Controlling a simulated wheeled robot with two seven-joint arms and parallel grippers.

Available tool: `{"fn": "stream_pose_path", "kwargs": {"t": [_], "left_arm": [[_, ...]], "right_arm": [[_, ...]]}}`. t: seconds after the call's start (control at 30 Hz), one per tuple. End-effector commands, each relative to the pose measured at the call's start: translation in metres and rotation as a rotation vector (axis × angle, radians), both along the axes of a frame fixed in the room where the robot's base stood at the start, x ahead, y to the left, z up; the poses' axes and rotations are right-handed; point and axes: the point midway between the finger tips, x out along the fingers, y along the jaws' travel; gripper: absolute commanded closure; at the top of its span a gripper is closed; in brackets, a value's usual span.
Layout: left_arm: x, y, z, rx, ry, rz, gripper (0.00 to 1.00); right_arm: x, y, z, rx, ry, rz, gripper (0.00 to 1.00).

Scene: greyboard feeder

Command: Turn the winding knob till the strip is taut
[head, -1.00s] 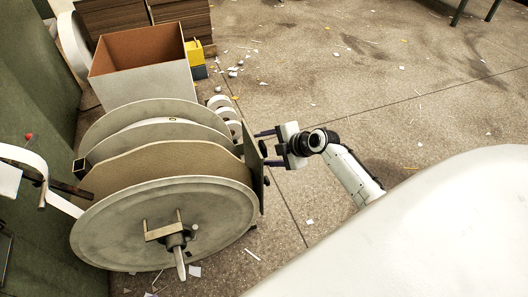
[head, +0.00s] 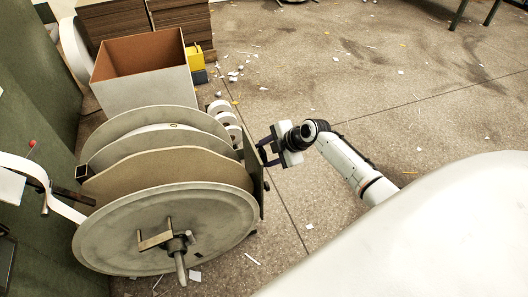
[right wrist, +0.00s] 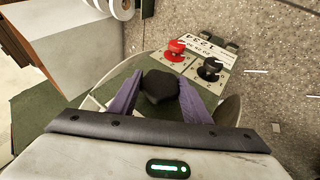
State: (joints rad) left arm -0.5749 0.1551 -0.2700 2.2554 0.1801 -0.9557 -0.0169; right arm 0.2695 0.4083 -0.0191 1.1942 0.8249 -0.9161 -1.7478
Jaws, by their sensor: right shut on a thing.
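My right gripper (head: 266,150) is at the right side of the feeder, by the edge of its upright plate. In the right wrist view its purple fingers (right wrist: 160,92) are shut on a dark faceted knob (right wrist: 160,86), one finger on each side. The knob's base is partly hidden. A pale strip (head: 38,168) shows at the left of the head view, running in a curve down toward the reel (head: 110,232). My left gripper is not in view.
A red knob (right wrist: 175,50) and another black knob (right wrist: 210,69) sit on a labelled panel close to the fingers. An open box (head: 145,88) and white rolls (head: 226,118) stand behind the reel. The floor to the right is mostly clear, with scraps.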

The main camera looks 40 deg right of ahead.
Motion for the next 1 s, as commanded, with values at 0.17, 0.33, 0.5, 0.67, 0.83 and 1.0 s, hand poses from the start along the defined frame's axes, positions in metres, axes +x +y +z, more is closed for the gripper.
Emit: {"fn": "stream_pose_path", "kwargs": {"t": [0.17,0.33,0.5,0.67,0.83,1.0], "left_arm": [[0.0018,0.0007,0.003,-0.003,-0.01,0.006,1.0],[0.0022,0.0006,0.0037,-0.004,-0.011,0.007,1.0],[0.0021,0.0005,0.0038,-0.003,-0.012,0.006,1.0],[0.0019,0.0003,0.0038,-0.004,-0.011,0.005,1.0],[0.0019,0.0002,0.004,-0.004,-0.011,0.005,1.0],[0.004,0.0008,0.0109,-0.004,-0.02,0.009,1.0]], "right_arm": [[0.0013,-0.0003,0.0007,0.022,0.097,0.0,0.78],[0.0005,0.0005,0.0003,0.027,0.112,-0.001,0.78],[0.0006,0.0007,0.0004,0.028,0.111,-0.001,0.54],[0.0005,0.0005,0.0003,0.028,0.11,-0.001,0.37],[0.0005,0.0003,0.0002,0.027,0.11,-0.001,0.37],[-0.0034,-0.0024,0.008,0.026,0.11,-0.001,0.37]]}}
